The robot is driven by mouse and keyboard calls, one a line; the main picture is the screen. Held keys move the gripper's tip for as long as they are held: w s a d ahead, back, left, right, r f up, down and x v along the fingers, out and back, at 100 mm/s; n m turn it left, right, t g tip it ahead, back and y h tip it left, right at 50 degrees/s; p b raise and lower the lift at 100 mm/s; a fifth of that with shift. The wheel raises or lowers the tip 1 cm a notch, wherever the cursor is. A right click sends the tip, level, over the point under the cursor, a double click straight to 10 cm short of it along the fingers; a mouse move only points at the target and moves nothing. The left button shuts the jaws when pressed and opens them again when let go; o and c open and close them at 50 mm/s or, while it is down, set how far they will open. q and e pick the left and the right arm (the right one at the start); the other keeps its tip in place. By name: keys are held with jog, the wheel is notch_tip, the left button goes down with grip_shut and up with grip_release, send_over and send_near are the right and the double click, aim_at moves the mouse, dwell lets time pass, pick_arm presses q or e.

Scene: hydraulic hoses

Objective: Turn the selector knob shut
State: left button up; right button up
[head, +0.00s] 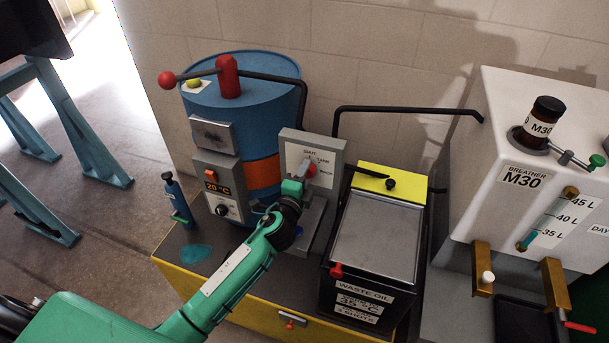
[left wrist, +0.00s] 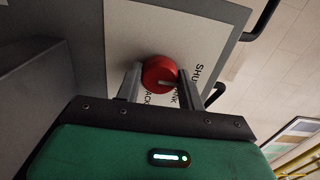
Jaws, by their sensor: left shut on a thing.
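The selector knob (head: 308,167) is red and sits on a pale plate (head: 324,153) in a grey panel, with SHUT, TANK and BACK printed on it. In the left wrist view the knob (left wrist: 158,72) has a white mark pointing to the right, towards the SHUT and TANK lettering; I cannot tell which exactly. My left gripper (head: 299,178) reaches the panel from the front. In the left wrist view its two fingers (left wrist: 161,80) lie on either side of the knob and are shut on it. The BACK and TANK words are partly covered. My right gripper is not in view.
A blue drum (head: 261,115) with a red-knobbed lever stands behind left. A black waste oil box (head: 360,291) stands right of the panel, and a white tank (head: 500,130) further right.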

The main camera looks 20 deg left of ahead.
pick_arm(q)
jog(key=o, duration=1)
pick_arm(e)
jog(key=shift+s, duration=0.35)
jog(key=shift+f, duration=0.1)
pick_arm(q)
jog(key=shift+s, duration=0.15)
jog(key=s, duration=0.4)
jog(key=s+b, duration=0.1)
jog(key=s, duration=0.4)
jog(key=s+b, duration=0.1)
jog(key=s, duration=0.3)
jog(key=shift+s+a, duration=0.25)
jog(key=shift+s, duration=0.05)
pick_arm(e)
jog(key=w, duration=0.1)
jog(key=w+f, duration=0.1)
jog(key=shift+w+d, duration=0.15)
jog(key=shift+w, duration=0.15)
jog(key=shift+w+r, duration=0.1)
